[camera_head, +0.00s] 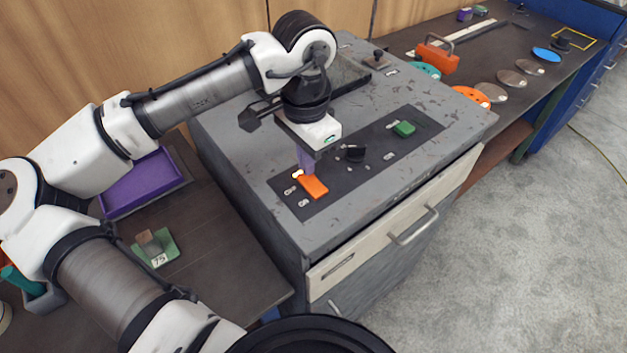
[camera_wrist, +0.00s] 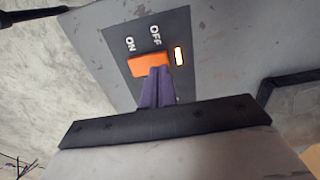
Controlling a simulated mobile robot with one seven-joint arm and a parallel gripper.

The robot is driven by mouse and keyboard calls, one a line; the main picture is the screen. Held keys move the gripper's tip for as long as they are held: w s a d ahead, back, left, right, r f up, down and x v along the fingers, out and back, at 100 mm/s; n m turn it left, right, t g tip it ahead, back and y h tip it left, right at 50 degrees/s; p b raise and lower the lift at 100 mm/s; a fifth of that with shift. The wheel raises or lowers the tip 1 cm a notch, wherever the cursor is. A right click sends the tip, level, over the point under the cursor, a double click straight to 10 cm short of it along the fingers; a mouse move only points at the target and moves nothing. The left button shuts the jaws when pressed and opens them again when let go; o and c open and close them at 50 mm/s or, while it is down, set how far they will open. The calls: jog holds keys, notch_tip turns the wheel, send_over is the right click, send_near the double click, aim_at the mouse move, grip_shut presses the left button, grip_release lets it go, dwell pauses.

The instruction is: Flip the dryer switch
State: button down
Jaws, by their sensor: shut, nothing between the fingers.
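The dryer switch is an orange rocker (camera_head: 314,187) on the dark panel (camera_head: 352,176) on top of the grey cabinet. In the wrist view the fingertips (camera_wrist: 158,69) overlap the edge of the switch nearest the gripper. I cannot tell whether they touch it. The lamp glows beside the switch in the head view (camera_head: 297,174).
A green switch (camera_head: 403,129) and a black knob (camera_head: 352,153) share the panel. A dark open tray stands behind my gripper on the cabinet. A purple tray (camera_head: 146,185) and a green block (camera_head: 156,247) sit on the left bench.

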jog(key=shift+f+b, duration=0.5)
jog(key=shift+f, duration=0.45)
dwell(0.3)
jog(key=shift+r, duration=0.1)
notch_tip(320, 180, up, 7)
jog(key=p, duration=0.6)
dwell(0.6)
